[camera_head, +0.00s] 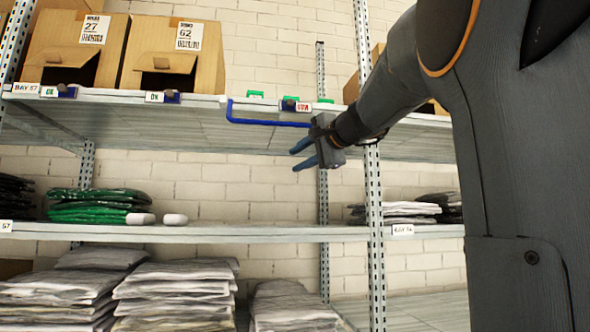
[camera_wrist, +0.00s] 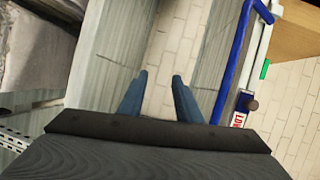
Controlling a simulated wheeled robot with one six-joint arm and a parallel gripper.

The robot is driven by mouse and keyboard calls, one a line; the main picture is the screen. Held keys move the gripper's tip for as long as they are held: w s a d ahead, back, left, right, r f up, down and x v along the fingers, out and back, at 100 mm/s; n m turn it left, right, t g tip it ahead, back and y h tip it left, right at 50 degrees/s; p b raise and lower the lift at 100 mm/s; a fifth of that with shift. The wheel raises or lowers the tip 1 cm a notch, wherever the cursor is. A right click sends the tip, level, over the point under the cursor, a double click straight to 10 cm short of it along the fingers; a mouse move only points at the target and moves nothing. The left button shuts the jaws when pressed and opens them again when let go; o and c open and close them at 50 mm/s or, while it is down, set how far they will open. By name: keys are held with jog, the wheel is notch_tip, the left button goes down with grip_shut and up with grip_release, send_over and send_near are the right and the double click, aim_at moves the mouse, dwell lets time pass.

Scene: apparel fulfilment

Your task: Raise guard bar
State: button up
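The guard bar (camera_head: 268,123) is a blue bar hanging along the front edge of the upper shelf, below several green pieces. In the head view its right end meets my gripper (camera_head: 293,160), whose fingers point left just below the bar. In the wrist view the bar (camera_wrist: 232,62) runs to the right of both fingers, not between them. My gripper (camera_wrist: 160,75) is open and empty, with a clear gap between its blue fingers. Whether the gripper touches the bar cannot be told.
Cardboard boxes (camera_head: 172,57) stand on the upper shelf (camera_head: 130,97) at left. A red-and-white label (camera_head: 303,107) sits above the bar. The lower shelf (camera_head: 250,234) holds green folded packs (camera_head: 95,213). A perforated upright (camera_head: 375,215) stands right of my gripper. The bay below the bar is open.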

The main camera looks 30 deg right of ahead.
jog(key=shift+w+a+f+g, duration=0.15)
jog(key=shift+w+f+g, duration=0.1)
jog(key=shift+f, duration=0.6)
jog(key=shift+w+a+f+g, duration=0.15)
jog(key=shift+f+g, duration=0.1)
jog(key=shift+f, duration=0.6)
